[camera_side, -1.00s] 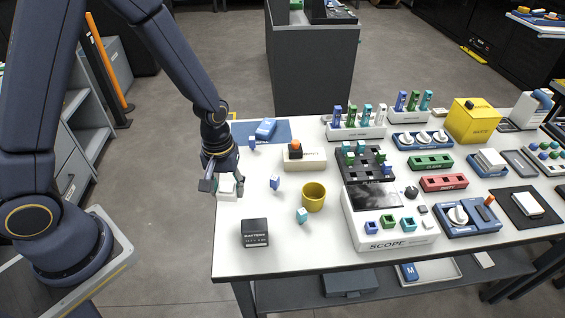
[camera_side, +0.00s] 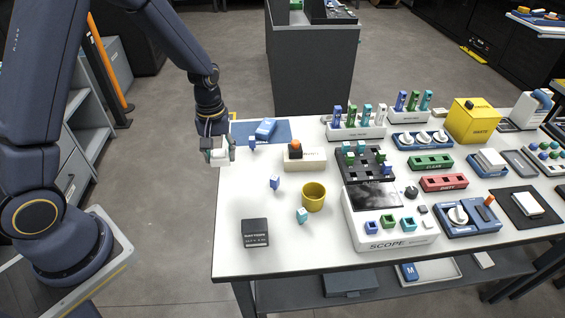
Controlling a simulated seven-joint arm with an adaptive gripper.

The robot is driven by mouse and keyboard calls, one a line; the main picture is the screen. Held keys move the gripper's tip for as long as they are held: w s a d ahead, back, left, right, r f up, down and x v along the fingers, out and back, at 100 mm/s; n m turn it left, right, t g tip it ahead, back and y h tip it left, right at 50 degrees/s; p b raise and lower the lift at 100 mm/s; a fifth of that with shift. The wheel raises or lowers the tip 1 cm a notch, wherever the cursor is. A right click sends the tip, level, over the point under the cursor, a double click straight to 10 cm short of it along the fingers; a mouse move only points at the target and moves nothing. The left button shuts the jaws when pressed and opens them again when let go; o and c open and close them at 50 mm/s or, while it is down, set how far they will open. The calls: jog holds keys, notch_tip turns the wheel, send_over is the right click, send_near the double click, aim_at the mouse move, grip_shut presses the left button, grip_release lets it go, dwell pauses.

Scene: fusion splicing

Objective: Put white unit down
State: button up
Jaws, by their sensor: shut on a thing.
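My gripper (camera_side: 219,150) is shut on the white unit (camera_side: 220,155), a small white block held between its fingers. The gripper points down near the left edge of the white table (camera_side: 232,195). The unit is left of the beige box with the orange button. The fingers partly hide the unit. I cannot tell for sure whether its underside touches the table.
A blue mat (camera_side: 281,131) with a blue device (camera_side: 265,129) lies behind. The beige box with an orange button (camera_side: 304,160), small blue-white block (camera_side: 275,182), yellow cup (camera_side: 313,197) and black battery box (camera_side: 255,232) stand nearby.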

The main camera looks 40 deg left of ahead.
jog(key=w+f, duration=0.3)
jog(key=w, duration=0.4)
send_over(254, 168)
jog(key=f, duration=0.5)
jog(key=shift+s+a+f, duration=0.1)
jog(key=shift+s+f, duration=0.15)
jog(key=shift+f, duration=0.1)
jog(key=shift+w+f, duration=0.15)
jog(key=shift+f, duration=0.75)
jog(key=shift+w+f, duration=0.1)
jog(key=shift+f, duration=0.8)
jog(key=o, duration=1.1)
jog(key=shift+f, duration=0.1)
jog(key=shift+o, duration=0.2)
